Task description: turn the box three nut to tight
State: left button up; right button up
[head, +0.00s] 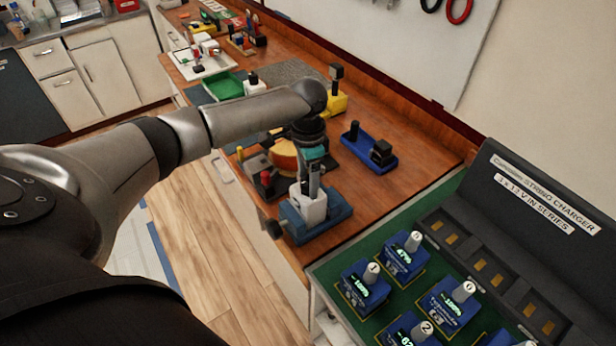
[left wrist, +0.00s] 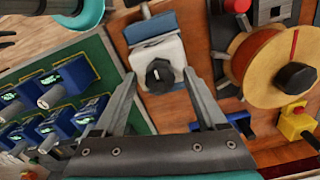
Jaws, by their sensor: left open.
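My left gripper (head: 311,187) points down over a blue-based fixture (head: 332,222) at the near end of the wooden bench. In the left wrist view my left gripper (left wrist: 160,74) is open, its two fingers on either side of a black knob (left wrist: 159,76) with a pale line on its face. The knob sits on a white block (left wrist: 152,50), which also shows in the head view (head: 308,208). I cannot tell whether the fingers touch the knob. I see no label that marks box three or its nut. My right gripper is not in view.
Blue batteries with grey knobs (head: 445,300) stand on a green mat at the lower right, before a dark string charger (head: 530,200). A wooden spool (left wrist: 268,67), a blue fixture with black blocks (head: 370,148) and a green tray (head: 225,86) are on the bench.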

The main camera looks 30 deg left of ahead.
pick_arm(q)
grip_shut()
dwell(0.6)
